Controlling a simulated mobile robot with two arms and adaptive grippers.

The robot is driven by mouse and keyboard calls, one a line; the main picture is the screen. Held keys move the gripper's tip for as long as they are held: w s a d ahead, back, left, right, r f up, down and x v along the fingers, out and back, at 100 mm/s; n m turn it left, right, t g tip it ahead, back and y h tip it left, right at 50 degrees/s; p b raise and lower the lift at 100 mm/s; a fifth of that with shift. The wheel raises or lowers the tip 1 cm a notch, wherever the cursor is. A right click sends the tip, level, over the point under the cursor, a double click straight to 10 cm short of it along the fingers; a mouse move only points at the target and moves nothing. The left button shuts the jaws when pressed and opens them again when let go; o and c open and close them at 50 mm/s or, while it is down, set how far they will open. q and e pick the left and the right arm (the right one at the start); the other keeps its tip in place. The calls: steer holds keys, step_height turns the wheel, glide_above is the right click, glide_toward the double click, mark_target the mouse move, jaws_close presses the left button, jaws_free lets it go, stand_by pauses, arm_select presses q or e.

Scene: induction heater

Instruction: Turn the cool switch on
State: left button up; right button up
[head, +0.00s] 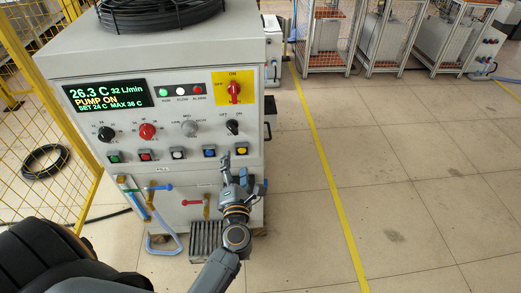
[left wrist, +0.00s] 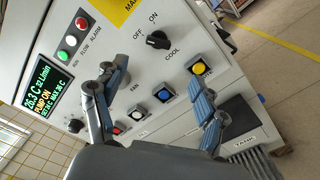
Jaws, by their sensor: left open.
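The cool switch (head: 232,127) is a black rotary knob on the right of the machine's front panel. In the left wrist view the cool switch (left wrist: 157,40) sits above the word COOL, with OFF and ON printed around it. Its pointer appears turned toward the OFF side. My left gripper (head: 244,174) is below the switch, in front of the lower panel, apart from the knob. In the left wrist view my left gripper (left wrist: 157,78) has its two fingers wide apart with nothing between them. My right gripper is not in view.
Below the switch is a row of square buttons, including a yellow button (head: 241,150) and a blue button (head: 209,152). A red rotary switch (head: 234,91) is above. Valves with a blue hose (head: 163,244) are lower left. Open floor (head: 310,190) lies to the right.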

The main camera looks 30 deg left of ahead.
arm_select(q)
glide_toward(233, 131)
steer(key=p+x, duration=0.1)
steer(key=x, duration=0.7)
steer(key=shift+r, duration=0.1)
steer(key=shift+w+a, duration=0.3)
steer(key=shift+w, duration=0.25)
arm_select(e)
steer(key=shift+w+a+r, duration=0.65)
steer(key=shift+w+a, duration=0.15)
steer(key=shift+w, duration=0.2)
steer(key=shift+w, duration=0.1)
arm_select(q)
steer(key=shift+c, duration=0.6)
steer(key=c, duration=1)
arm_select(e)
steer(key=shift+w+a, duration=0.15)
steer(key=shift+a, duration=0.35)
